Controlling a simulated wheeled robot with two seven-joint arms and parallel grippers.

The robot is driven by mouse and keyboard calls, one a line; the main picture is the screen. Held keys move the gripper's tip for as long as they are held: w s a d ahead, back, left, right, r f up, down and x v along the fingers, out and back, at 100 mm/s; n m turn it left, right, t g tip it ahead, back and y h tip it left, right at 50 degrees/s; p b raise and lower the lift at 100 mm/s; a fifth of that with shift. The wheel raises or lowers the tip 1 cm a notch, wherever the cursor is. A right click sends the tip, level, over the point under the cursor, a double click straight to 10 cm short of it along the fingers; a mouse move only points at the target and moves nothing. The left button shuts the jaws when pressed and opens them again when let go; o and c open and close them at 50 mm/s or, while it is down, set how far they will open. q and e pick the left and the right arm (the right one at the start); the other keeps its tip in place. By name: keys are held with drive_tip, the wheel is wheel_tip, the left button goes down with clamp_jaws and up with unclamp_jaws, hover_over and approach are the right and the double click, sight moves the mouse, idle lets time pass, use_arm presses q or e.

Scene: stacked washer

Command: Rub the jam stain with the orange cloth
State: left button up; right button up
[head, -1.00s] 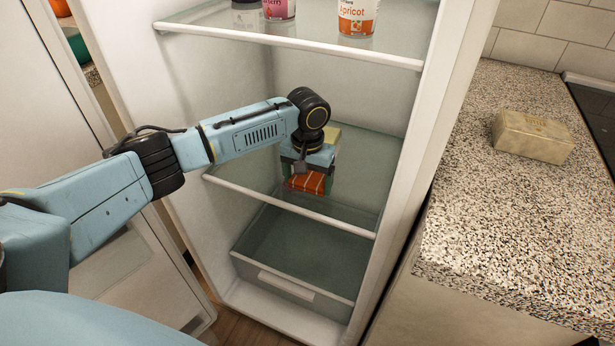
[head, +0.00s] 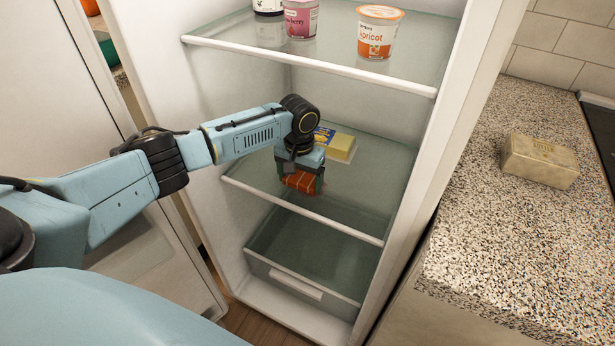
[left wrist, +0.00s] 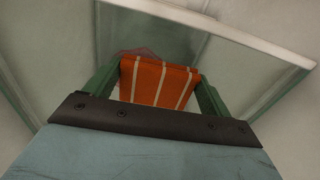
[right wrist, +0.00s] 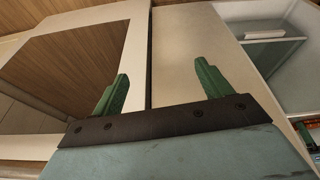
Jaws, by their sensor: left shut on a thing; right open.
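My left gripper (head: 301,180) is inside the fridge at the middle glass shelf, shut on the orange cloth (head: 299,182), which has pale stripes. In the left wrist view the cloth (left wrist: 158,82) is held between the two green fingers. A faint reddish patch, perhaps the jam stain (left wrist: 140,52), shows just beyond the cloth's far edge. In the head view the stain cannot be made out; the gripper and cloth hide that part of the shelf. My right gripper (right wrist: 155,90) is open and empty in the right wrist view, away from the cloth.
An apricot pot (head: 378,34) and other jars stand on the upper shelf. A clear drawer (head: 310,255) is below. A wrapped block (head: 540,160) sits on the counter.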

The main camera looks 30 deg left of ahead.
sight(320, 196)
use_arm(q)
drive_tip(key=shift+a, duration=0.75)
drive_tip(key=shift+p, duration=0.9)
drive_tip(key=shift+d+p, duration=1.1)
drive_tip(key=shift+d, duration=0.5)
drive_tip(key=shift+d+p, duration=0.65)
drive_tip(key=shift+d, duration=0.8)
drive_tip(key=shift+d+f, duration=0.2)
drive_tip(key=shift+d, duration=0.45)
wheel_tip(320, 196, up, 6)
drive_tip(key=p, duration=0.7)
drive_tip(key=shift+w+p, duration=0.15)
drive_tip(key=shift+p, duration=0.15)
drive_tip(key=shift+r, duration=0.15)
